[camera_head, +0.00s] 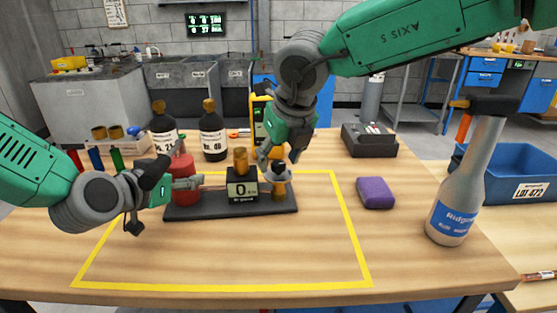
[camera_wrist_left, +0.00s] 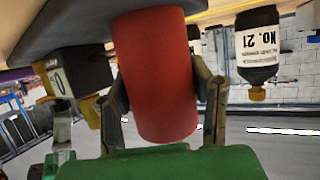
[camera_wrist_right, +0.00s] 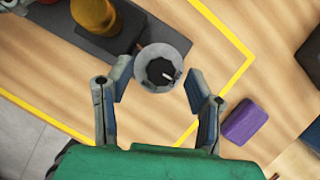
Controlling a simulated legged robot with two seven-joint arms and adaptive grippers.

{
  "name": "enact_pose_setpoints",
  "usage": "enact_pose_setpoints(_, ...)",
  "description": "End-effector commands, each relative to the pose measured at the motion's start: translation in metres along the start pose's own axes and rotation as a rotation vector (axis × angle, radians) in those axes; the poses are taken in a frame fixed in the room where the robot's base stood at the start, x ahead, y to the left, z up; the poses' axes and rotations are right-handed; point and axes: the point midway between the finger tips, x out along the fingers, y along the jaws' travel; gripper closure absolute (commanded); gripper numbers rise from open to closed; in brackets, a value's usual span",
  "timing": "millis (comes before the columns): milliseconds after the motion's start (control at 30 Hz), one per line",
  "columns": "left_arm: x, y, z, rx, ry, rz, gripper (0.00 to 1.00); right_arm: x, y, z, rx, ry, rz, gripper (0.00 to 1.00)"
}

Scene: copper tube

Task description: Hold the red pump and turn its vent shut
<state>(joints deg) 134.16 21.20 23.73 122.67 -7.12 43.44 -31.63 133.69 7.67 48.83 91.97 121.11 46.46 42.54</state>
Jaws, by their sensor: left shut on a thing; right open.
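The red pump (camera_head: 184,188) is an upright cylinder at the left end of a dark base plate (camera_head: 225,208). My left gripper (camera_wrist_left: 163,92) is shut on the red pump (camera_wrist_left: 155,60), one finger on each side. The vent (camera_wrist_right: 160,68) looks like a round grey knob with a black centre and a small white mark, at the right end of the base. My right gripper (camera_wrist_right: 158,85) is open, pointing down, with its fingers on either side of the knob; gaps show between fingers and knob. In the head view the right gripper (camera_head: 274,158) partly hides the vent.
A black gauge block (camera_head: 242,190) reading 0 with a brass top stands between pump and vent. A purple block (camera_head: 375,192) and a grey bottle (camera_head: 457,200) are to the right. Dark bottles (camera_head: 213,138) stand behind. Bare table lies in front, inside the yellow outline.

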Motion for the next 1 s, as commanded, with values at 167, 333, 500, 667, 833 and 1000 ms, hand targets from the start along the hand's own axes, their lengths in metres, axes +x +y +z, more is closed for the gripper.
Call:
enact_pose_setpoints(167, 0.0002, -0.0011, -0.0001, -0.001, 0.001, -0.002, 1.0, 0.0077, 0.0, -0.0001, 0.0, 0.0, 0.0, 0.53)
enact_pose_setpoints(333, 0.0002, -0.0013, -0.0003, -0.001, 0.001, -0.003, 1.0, 0.008, 0.0, -0.0001, 0.0, 0.0, 0.0, 0.53)
enact_pose_setpoints(500, 0.0002, -0.0015, -0.0005, -0.001, 0.002, -0.003, 1.0, 0.0079, 0.0001, -0.0001, 0.0, 0.0, 0.0, 0.92)
enact_pose_setpoints(667, 0.0002, -0.0015, -0.0008, -0.001, 0.002, -0.003, 1.0, 0.0077, 0.0005, -0.0001, 0.0, 0.0, 0.0, 1.0)
enact_pose_setpoints(833, 0.0002, -0.0015, -0.001, -0.001, 0.003, -0.003, 1.0, 0.0076, 0.0013, -0.0001, 0.019, 0.0, -0.008, 1.0)
enact_pose_setpoints(1000, 0.0003, -0.0015, -0.0013, -0.001, 0.004, -0.003, 1.0, 0.0077, 0.0026, -0.0002, 0.085, 0.001, -0.035, 1.0)
